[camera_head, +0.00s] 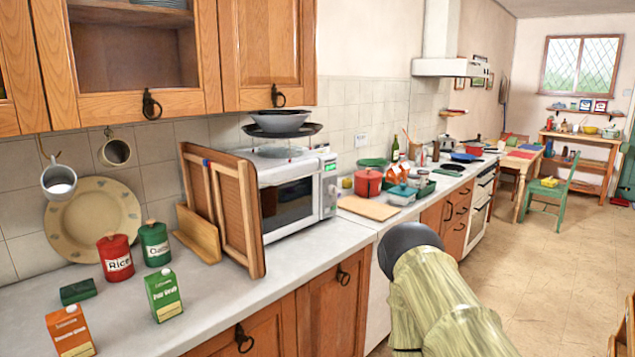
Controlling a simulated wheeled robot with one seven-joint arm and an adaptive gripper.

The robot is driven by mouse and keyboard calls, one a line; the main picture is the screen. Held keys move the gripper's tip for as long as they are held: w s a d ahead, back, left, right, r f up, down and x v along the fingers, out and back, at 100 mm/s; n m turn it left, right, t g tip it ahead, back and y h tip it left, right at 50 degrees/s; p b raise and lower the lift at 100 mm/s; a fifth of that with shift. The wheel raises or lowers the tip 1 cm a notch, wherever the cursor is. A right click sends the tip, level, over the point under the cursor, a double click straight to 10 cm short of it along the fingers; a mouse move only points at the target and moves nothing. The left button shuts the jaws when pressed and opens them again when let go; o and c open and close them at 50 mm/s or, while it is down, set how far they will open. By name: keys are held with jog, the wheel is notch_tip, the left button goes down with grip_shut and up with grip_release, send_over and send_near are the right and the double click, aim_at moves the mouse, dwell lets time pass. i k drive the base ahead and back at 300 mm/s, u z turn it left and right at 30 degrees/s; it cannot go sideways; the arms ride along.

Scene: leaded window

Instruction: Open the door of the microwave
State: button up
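The white microwave (284,166) stands on the counter against the tiled wall. Its door (290,204), with a dark window, faces the room and looks closed. The control panel (328,186) with a small green display is at the door's right. A wooden framed panel (228,213) stands at the microwave's left and hides part of that side. Part of my arm, pale yellow-green with a dark rounded end, shows at the lower middle, in front of the counter and right of the microwave in the picture. My gripper's fingers are not visible.
Red and green canisters and cartons stand at the left. The counter (225,295) before the microwave is clear; open floor (545,275) lies right.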

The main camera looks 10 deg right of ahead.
aim_at(287, 208)
jog(key=z, duration=1.8)
jog(key=i, duration=0.85)
jog(key=u, duration=0.7)
